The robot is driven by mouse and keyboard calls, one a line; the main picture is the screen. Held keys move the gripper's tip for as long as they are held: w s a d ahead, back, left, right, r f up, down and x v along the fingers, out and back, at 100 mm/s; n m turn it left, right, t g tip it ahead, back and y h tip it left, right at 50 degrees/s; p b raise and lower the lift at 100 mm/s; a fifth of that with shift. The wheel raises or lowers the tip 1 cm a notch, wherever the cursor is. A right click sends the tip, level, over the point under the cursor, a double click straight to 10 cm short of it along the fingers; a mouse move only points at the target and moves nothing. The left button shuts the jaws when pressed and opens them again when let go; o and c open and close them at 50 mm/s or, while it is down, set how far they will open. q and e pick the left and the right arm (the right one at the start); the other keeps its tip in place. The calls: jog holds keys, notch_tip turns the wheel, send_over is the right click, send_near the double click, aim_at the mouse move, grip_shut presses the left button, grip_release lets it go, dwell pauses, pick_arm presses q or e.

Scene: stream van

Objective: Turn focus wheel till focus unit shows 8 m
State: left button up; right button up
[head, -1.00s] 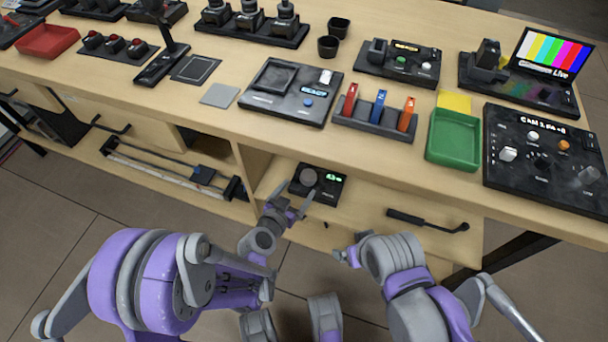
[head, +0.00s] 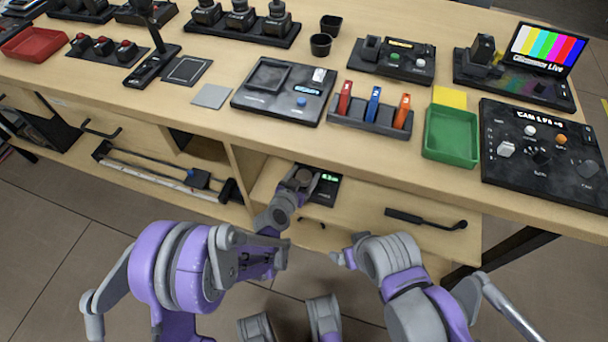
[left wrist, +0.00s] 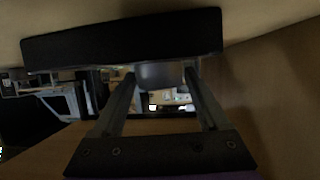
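The focus unit (head: 324,192) is a small black box on the wooden front below the tabletop. Its green display (head: 330,178) is lit, but its digits are too small to read surely. Its round grey focus wheel (head: 304,174) sits at the box's left side. My left gripper (head: 303,179) is at the wheel, one finger on each side. In the left wrist view, the wheel (left wrist: 161,75) shows between the open fingertips, close to both; contact is unclear. My right gripper (head: 341,259) hangs empty below the drawer front, its opening unclear.
A drawer with a black handle (head: 426,218) is right of the focus unit. An open shelf with a long rail (head: 165,178) is left. Above, the tabletop holds a green tray (head: 450,157), a control panel (head: 540,190) and other devices.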

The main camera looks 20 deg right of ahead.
pick_arm(q)
jog(key=c, duration=1)
jog(key=shift+c, duration=0.2)
jog(key=shift+n+t+y, duration=0.3)
jog(key=shift+n+y, duration=0.1)
jog(key=shift+n, duration=0.1)
jog(key=o, duration=1.4)
jog(key=shift+c, duration=0.2)
jog(key=shift+s+a, duration=0.1)
jog(key=p+v, duration=0.1)
jog(key=v, duration=0.9)
jog(key=shift+s, duration=0.25)
jog(key=shift+a+r, duration=0.2)
jog(key=shift+a, duration=0.05)
